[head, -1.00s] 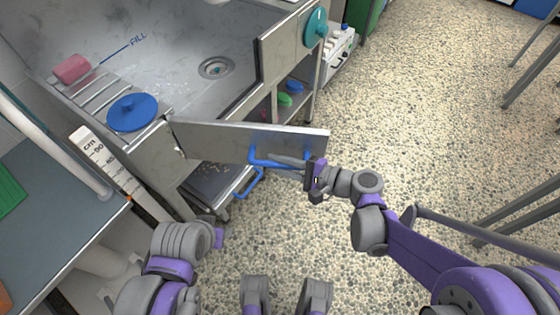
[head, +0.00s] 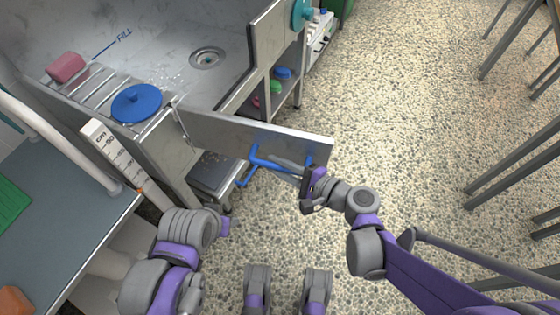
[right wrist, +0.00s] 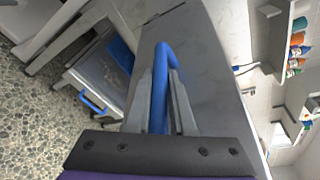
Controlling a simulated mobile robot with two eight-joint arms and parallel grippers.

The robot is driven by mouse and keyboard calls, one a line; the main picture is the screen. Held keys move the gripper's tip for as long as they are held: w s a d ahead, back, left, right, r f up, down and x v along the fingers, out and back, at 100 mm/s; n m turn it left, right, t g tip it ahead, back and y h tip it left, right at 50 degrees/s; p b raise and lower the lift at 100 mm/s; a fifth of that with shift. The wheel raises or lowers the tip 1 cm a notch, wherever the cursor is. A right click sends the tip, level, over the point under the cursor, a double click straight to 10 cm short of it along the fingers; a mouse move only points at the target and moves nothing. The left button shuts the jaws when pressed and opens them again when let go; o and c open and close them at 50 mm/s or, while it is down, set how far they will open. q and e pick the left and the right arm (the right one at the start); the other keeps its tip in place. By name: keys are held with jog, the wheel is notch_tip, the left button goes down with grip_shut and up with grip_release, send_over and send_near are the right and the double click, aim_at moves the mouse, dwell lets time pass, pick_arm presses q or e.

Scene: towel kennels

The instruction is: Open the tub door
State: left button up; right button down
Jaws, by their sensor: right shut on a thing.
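The tub door (head: 225,130) is a grey metal panel hinged at its left end, and it stands swung outward from the metal tub (head: 150,62). The door's blue handle (head: 268,160) is on its near face. My right gripper (right wrist: 160,95) is shut on the blue handle (right wrist: 162,58), with one finger on each side of the bar. In the head view the door hides part of the right gripper's fingers or they blend with the handle. My left arm shows at the lower left, but its fingertips cannot be made out.
A blue disc (head: 137,104) and a pink block (head: 66,67) sit on the tub's left ledge. A shelf with coloured items (head: 277,86) is under the tub. A grey table (head: 60,235) stands at the left.

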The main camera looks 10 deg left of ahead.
jog(key=shift+s+a, duration=0.1)
jog(key=shift+s, duration=0.2)
jog(key=c, duration=0.8)
grip_release()
jog(key=shift+o, duration=0.2)
jog(key=p+v, duration=0.1)
jog(key=v, duration=1)
jog(key=shift+a+f, duration=0.1)
jog(key=shift+a, duration=0.05)
